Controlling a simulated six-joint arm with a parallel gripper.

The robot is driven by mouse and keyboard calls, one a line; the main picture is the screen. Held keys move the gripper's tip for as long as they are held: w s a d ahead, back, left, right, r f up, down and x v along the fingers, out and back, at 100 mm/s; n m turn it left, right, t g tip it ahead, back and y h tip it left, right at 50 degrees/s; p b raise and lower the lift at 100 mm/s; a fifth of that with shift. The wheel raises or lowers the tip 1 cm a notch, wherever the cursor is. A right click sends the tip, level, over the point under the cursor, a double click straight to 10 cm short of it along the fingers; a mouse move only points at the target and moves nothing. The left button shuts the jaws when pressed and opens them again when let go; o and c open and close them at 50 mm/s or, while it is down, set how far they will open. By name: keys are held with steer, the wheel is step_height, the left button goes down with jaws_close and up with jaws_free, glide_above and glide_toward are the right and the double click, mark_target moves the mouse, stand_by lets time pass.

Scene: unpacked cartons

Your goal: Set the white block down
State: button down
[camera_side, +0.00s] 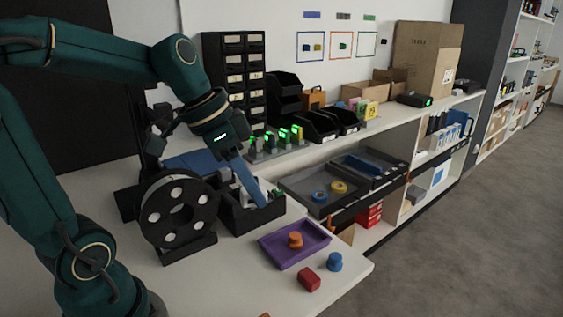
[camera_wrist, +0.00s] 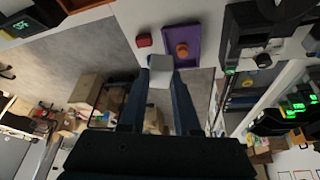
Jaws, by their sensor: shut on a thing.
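In the camera_wrist view a white block (camera_wrist: 160,74) sits between the tips of my two blue fingers. My gripper (camera_wrist: 161,68) is shut on it. In the camera_side view my gripper (camera_side: 262,203) points down over a black open bin (camera_side: 238,222). The near finger hides most of what lies behind it there, and I cannot tell clearly how far the block is above the bin or the table.
A purple tray (camera_side: 277,246) holds an orange knobbed piece (camera_side: 295,240). A red block (camera_side: 309,279) and a blue knobbed piece (camera_side: 335,262) stand near the table edge. A black spool (camera_side: 178,208) stands left of the bin. Grey trays (camera_side: 300,186) lie behind.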

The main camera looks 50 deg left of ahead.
steer(key=m, duration=0.1)
steer(key=m+h, duration=0.1)
steer(key=m, duration=0.1)
steer(key=shift+w+a+r, duration=0.1)
steer(key=shift+r, duration=0.1)
steer(key=w+a+m+g+h, duration=0.2)
steer(key=a+m+g, duration=0.1)
steer(key=a+m, duration=0.5)
glide_above(282, 250)
step_height(282, 250, down, 10)
steer(key=shift+w+f+n+t+h, duration=0.1)
steer(key=shift+f+n+t+h, duration=0.2)
steer(key=shift+f, duration=1.55)
steer(key=shift+f, duration=0.1)
steer(key=shift+f, duration=0.4)
steer(key=shift+f, duration=0.1)
